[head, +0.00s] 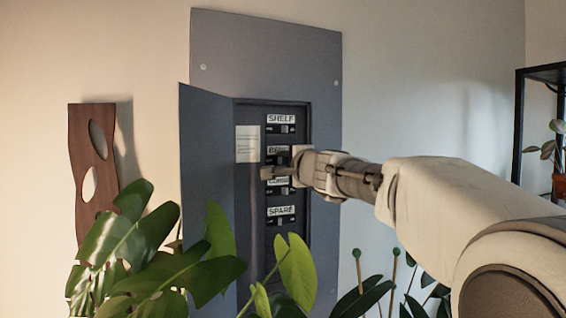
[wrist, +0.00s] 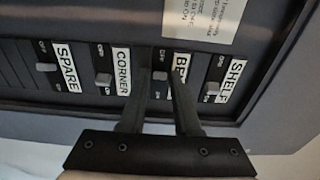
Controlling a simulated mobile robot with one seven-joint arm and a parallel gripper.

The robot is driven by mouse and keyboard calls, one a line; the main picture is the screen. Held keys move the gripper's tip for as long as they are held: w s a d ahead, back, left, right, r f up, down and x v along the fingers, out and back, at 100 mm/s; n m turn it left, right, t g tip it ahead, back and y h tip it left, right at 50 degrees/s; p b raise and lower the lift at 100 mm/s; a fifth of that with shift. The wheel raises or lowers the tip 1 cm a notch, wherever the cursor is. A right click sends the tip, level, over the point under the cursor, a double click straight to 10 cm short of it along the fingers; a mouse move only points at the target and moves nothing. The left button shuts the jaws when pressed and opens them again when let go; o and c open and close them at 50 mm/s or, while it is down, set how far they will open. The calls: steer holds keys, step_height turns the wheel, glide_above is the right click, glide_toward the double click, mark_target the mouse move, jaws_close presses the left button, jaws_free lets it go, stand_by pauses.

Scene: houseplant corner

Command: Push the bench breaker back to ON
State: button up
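The bench breaker (wrist: 160,76) shows in the wrist view beside its partly covered white label "BE…". Its small grey toggle sits just below the word OFF in that view; its exact setting is hard to tell. My gripper (wrist: 161,76) has its two dark fingers apart, with the toggle visible in the gap between them. I cannot tell whether a finger touches it. In the head view the gripper (head: 267,173) is at the open panel, just below the BENCH label (head: 278,150) and partly over the CORNER breaker.
The SHELF (wrist: 208,98), CORNER (wrist: 103,79) and SPARE (wrist: 47,67) breakers flank the bench breaker. The panel door (head: 207,150) stands open on the left. Broad plant leaves (head: 150,250) rise in front of the panel. A black shelf (head: 518,120) stands at the right.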

jaws_close()
